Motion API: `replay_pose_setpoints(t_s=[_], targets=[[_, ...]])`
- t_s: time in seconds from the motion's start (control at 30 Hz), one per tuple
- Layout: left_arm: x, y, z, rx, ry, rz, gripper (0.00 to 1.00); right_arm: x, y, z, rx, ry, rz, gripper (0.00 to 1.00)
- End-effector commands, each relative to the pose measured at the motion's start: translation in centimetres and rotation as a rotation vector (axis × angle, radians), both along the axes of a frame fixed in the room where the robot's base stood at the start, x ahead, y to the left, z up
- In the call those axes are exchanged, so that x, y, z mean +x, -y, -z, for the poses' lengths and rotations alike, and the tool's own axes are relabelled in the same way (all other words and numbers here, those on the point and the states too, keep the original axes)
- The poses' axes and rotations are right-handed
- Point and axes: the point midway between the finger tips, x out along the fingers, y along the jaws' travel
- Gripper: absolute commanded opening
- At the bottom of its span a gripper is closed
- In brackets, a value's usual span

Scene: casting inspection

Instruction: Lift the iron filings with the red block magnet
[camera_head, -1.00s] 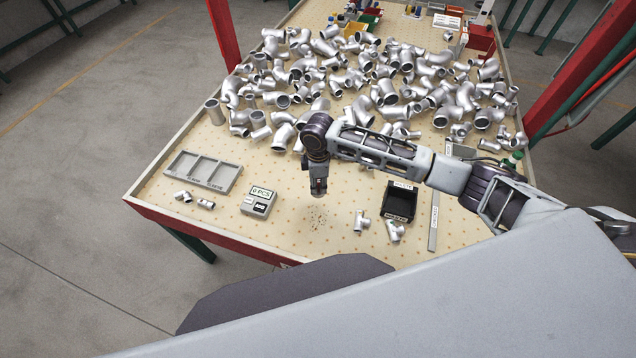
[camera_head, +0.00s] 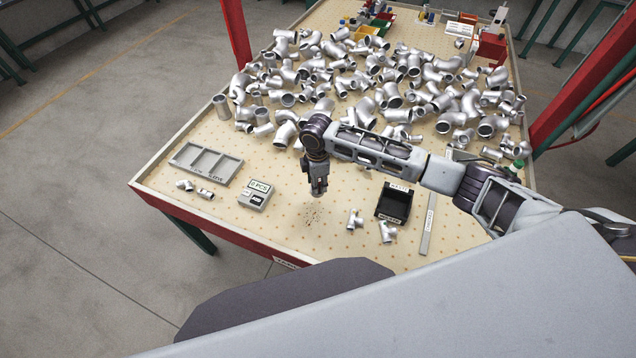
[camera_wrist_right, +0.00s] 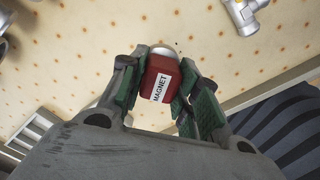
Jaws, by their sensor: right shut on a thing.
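My right gripper (camera_head: 318,194) hangs pointing down over the front part of the table. In the right wrist view its green-padded fingers (camera_wrist_right: 160,84) are shut on the red block magnet (camera_wrist_right: 158,82), which bears a white "MAGNET" label. The magnet is hard to make out in the head view. The iron filings (camera_head: 313,214) are a small patch of dark specks on the perforated tabletop, just below and in front of the gripper tip. I cannot tell the exact gap between magnet and filings. My left gripper is not in view.
A grey compartment tray (camera_head: 206,164) and a counter box (camera_head: 255,194) stand left of the gripper. Small fittings (camera_head: 355,219), a black bin (camera_head: 394,203) and a flat strip (camera_head: 427,225) lie to the right. Many metal pipe elbows (camera_head: 390,92) crowd the table behind.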

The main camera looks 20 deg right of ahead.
Motion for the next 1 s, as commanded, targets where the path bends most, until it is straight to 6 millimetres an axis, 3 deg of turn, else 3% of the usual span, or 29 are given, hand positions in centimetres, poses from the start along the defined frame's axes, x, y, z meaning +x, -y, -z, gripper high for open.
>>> replay_pose_setpoints(t_s=[0.73,1.0], targets=[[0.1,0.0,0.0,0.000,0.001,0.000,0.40,0.2,-0.2,0.0,0.001,0.000,-0.092,0.13],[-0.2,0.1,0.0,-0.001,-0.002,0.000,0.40,-0.4,-0.1,1.4,0.001,-0.001,-0.095,0.13]])
